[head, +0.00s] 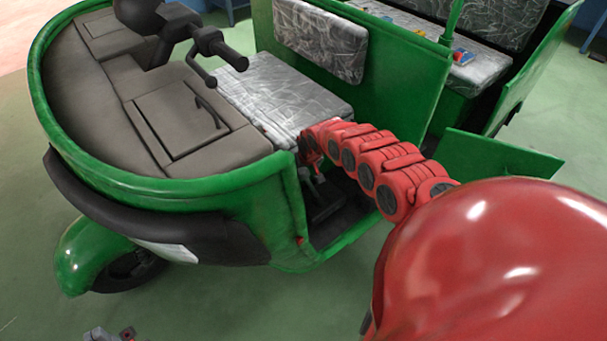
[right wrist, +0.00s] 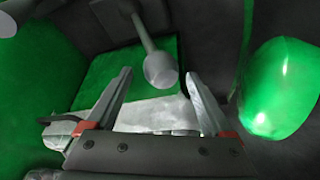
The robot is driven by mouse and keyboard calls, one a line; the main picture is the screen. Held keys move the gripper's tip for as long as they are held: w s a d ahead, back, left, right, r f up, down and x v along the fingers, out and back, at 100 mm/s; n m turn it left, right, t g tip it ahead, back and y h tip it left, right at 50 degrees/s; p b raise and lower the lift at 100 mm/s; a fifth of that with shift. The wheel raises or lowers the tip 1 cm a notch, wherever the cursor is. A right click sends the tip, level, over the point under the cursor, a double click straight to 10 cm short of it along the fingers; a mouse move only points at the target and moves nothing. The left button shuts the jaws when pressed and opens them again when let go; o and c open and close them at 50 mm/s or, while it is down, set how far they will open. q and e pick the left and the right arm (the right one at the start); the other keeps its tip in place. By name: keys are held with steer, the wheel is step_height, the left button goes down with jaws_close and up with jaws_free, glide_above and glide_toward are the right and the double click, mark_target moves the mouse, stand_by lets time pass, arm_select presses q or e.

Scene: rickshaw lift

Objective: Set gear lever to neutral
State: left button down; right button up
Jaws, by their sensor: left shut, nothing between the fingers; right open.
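A grey lever with a rounded knob (right wrist: 160,68), which looks like the gear lever, hangs into the top middle of the right wrist view. My right gripper (right wrist: 158,82) is open, with one finger on each side of the knob in the picture. I cannot tell the depth between knob and fingertips, and no contact is visible. In the head view my red right arm (head: 375,170) reaches into the footwell of the green rickshaw (head: 225,190), and the lever is not discernible there. My left gripper (head: 110,335) shows only partly at the bottom edge, shut and empty, outside the rickshaw.
The handlebar (head: 215,45), the grey patterned driver's seat (head: 275,95) and the green partition (head: 410,80) surround the arm. A glossy green rounded part (right wrist: 280,88) stands close on the right in the right wrist view. The floor (head: 230,310) in front is clear.

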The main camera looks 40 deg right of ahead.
steer(key=shift+x, duration=1.1)
jaws_close()
